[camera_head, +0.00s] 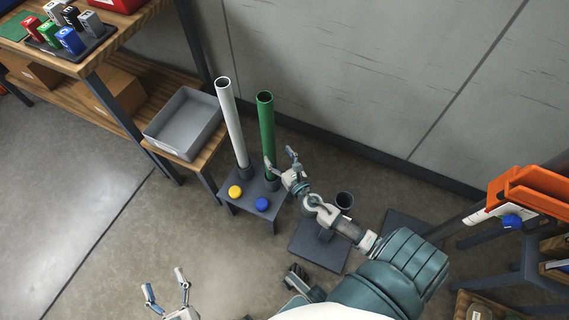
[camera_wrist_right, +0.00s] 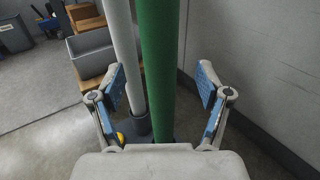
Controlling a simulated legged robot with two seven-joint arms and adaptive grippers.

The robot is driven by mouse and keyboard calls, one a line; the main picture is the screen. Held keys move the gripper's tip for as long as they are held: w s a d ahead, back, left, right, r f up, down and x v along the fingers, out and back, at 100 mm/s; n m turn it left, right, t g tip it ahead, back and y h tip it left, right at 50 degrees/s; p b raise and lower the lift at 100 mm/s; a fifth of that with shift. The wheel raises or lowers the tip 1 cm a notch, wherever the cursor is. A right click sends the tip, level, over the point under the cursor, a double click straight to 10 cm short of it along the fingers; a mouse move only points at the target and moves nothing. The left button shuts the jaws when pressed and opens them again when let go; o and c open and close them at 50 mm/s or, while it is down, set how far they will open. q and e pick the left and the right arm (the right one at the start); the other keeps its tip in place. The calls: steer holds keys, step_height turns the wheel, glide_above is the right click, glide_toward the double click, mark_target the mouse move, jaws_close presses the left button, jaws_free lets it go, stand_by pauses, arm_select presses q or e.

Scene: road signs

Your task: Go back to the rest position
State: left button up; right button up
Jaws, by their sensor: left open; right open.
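My left gripper (camera_head: 167,291) is open and empty above the floor at the bottom of the head view. My right gripper (camera_head: 281,161) is open close to the green pole (camera_head: 266,125). In the right wrist view, the fingers of my right gripper (camera_wrist_right: 162,88) stand apart on either side of the green pole (camera_wrist_right: 158,50), with visible gaps. The white pole (camera_head: 231,118) stands upright to the left of the green one. Both poles stand in dark sockets on a small dark stand (camera_head: 240,210).
A yellow cap (camera_head: 235,191) and a blue cap (camera_head: 262,204) lie on the stand. A grey bin (camera_head: 184,124) sits on a low wooden table to the left. An empty dark socket (camera_head: 344,200) stands on a floor base (camera_head: 318,252). An orange rack (camera_head: 530,190) is at right. Floor at left is clear.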

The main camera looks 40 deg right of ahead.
steer(key=s, duration=0.2)
steer(key=s+a, duration=0.1)
steer(key=s, duration=0.2)
stand_by(0.4)
